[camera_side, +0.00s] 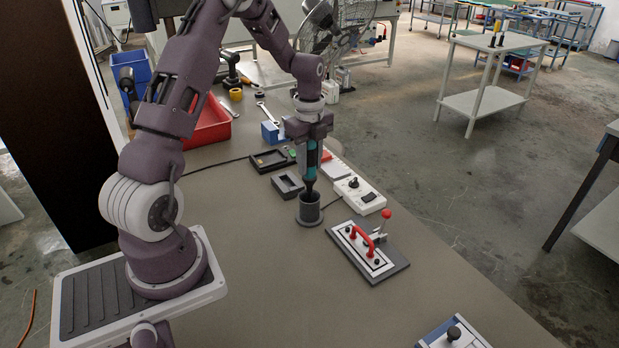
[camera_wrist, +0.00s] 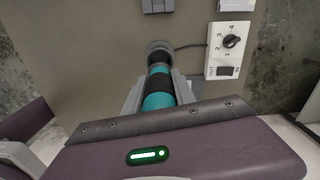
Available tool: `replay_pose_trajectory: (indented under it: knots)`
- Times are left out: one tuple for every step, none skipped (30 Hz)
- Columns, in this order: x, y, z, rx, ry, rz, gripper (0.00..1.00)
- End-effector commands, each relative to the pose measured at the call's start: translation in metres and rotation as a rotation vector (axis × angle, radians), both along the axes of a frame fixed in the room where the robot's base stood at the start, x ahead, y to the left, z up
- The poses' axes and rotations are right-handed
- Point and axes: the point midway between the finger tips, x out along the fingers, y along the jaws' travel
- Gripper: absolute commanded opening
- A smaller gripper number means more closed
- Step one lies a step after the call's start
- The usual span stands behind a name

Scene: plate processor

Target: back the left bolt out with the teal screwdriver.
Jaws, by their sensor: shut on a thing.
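The teal screwdriver (camera_side: 311,172) stands upright in my gripper (camera_side: 312,146), which is shut on its handle. It also shows in the wrist view (camera_wrist: 158,100) between the two fingers. Its lower end is at the mouth of a round grey holder (camera_side: 310,212); how deep it reaches inside I cannot tell. The holder also shows in the wrist view (camera_wrist: 159,46). A plate with a red handle (camera_side: 362,240) lies on a dark base (camera_side: 396,271) to the right and nearer the camera. Small dark bolt heads show on it, and which is the left bolt I cannot tell.
A white control box with a dial (camera_side: 360,194) sits right of the holder. Small dark trays (camera_side: 288,185) lie behind it, and a red bin (camera_side: 208,125) stands back left. A red-knobbed lever (camera_side: 386,214) rises beside the plate. The front table is mostly clear.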

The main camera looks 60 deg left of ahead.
Motion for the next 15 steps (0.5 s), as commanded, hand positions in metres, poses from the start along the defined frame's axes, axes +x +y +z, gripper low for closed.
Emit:
replay_pose_trajectory:
  knots:
    - [0.001,0.001,0.013,0.003,-0.006,0.001,0.00]
    - [0.001,0.001,0.019,0.003,-0.005,0.001,0.00]
    - [0.001,0.001,0.026,0.002,-0.004,0.001,0.00]
    - [0.001,0.000,0.031,0.002,-0.004,-0.001,0.00]
    - [0.002,-0.002,0.034,0.001,-0.002,-0.005,0.00]
    - [0.004,-0.005,0.038,0.000,-0.002,-0.014,0.00]
    - [0.006,-0.010,0.040,0.000,-0.002,-0.026,0.00]
    - [0.009,-0.016,0.040,-0.001,-0.001,-0.042,0.00]
    - [0.014,-0.027,0.040,-0.001,0.000,-0.068,0.00]
    - [0.019,-0.037,0.040,-0.001,0.001,-0.092,0.00]
    - [0.024,-0.049,0.039,-0.001,0.001,-0.119,0.00]
    - [0.030,-0.065,0.037,-0.001,0.002,-0.158,0.00]
    - [0.035,-0.078,0.036,-0.001,0.001,-0.189,0.00]
    - [0.039,-0.092,0.035,-0.001,0.001,-0.220,0.00]
    - [0.044,-0.112,0.034,0.000,0.000,-0.264,0.00]
